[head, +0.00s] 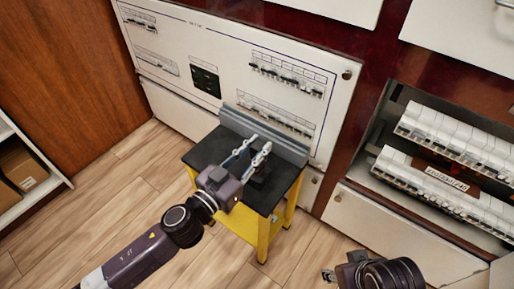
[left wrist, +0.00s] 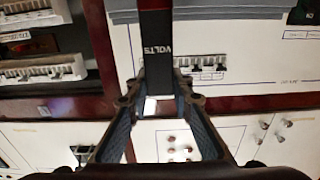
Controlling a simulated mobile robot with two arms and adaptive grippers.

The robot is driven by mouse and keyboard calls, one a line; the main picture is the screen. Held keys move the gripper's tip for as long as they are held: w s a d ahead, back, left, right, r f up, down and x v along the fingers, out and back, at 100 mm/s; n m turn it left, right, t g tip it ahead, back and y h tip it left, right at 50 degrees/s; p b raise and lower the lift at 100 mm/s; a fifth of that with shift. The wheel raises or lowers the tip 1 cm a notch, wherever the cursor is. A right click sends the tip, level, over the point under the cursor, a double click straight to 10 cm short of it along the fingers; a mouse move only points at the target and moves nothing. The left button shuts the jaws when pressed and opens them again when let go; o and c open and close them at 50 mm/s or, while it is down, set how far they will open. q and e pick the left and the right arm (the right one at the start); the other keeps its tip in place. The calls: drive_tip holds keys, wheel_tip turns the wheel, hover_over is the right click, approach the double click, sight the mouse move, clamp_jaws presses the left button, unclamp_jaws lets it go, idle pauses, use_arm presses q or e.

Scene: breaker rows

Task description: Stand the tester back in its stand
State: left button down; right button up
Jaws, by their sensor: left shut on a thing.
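The tester (left wrist: 156,50) is a dark, narrow body with the word VOLTS in white, seen in the left wrist view. My left gripper (left wrist: 157,95) is shut on it, a finger on each side. In the head view my left gripper (head: 255,148) is over the black top of a small yellow-legged table. The tester is hard to make out there against the dark top. A dark shape lies by the fingers; I cannot tell whether it is the stand. My right gripper (head: 335,273) shows only partly at the bottom edge, its jaws unclear.
The table (head: 207,150) has a grey raised rail (head: 265,135) along its back edge. Behind it is a white breaker panel (head: 225,45). An open cabinet with rows of white breakers (head: 430,175) is at right. Shelves with cardboard boxes (head: 22,165) stand at left. Wooden floor (head: 110,210) is clear in front.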

use_arm(q)
drive_tip(key=shift+f, duration=0.1)
drive_tip(key=c, duration=1.7)
unclamp_jaws()
drive_tip(key=shift+s, duration=0.1)
drive_tip(key=shift+b+v, duration=0.45)
drive_tip(key=shift+v, duration=5.45)
drive_tip(key=shift+a, duration=0.1)
